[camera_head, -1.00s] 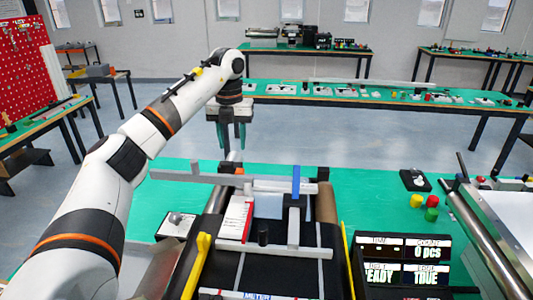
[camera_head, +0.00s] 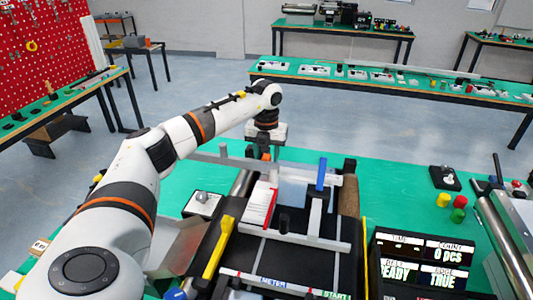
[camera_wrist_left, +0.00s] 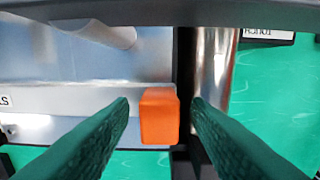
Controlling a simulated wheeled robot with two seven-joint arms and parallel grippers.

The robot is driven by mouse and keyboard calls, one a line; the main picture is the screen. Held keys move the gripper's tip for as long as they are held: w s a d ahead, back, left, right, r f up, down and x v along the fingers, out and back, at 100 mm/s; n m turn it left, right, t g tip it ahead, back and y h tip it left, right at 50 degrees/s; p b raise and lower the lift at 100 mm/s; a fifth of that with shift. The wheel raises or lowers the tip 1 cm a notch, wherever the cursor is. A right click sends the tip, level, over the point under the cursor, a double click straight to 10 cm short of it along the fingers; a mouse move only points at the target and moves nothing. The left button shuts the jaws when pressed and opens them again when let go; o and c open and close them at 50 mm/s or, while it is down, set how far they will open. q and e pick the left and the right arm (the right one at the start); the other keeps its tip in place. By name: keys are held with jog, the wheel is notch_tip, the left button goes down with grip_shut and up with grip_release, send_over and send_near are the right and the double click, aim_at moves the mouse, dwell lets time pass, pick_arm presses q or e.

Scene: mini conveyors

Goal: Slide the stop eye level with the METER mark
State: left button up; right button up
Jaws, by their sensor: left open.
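My left gripper (camera_head: 265,152) is low at the far left end of the conveyor, its fingers mostly hidden in the head view. In the left wrist view its green fingers (camera_wrist_left: 158,108) are open, one on each side of a small orange block (camera_wrist_left: 158,115). Gaps show between block and fingers. The block also shows in the head view (camera_head: 265,157). I cannot tell for sure whether it is part of the stop eye. The blue METER mark (camera_head: 272,282) is on the near edge of the conveyor. My right gripper is not in view.
A blue upright (camera_head: 321,175) stands on a grey bracket across the dark belt. A yellow bar (camera_head: 218,246) lies along the belt's left side. A red-and-white card (camera_head: 259,207) is near the belt's middle. A display (camera_head: 422,260) stands at the right.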

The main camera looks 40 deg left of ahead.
aim_at(295, 171)
pick_arm(q)
jog(key=shift+f, duration=0.25)
grip_shut()
jog(key=w+d, duration=0.1)
jog(key=d, duration=0.1)
jog(key=w+d, duration=0.2)
jog(key=d, duration=0.1)
jog(key=w+d, duration=0.1)
jog(key=d, duration=0.1)
jog(key=shift+w+d, duration=0.15)
jog(key=shift+d, duration=0.25)
jog(key=shift+a, duration=0.1)
grip_release()
jog(key=shift+r, duration=0.6)
notch_tip(295, 171, up, 11)
jog(key=b, duration=0.3)
jog(key=shift+b, duration=0.3)
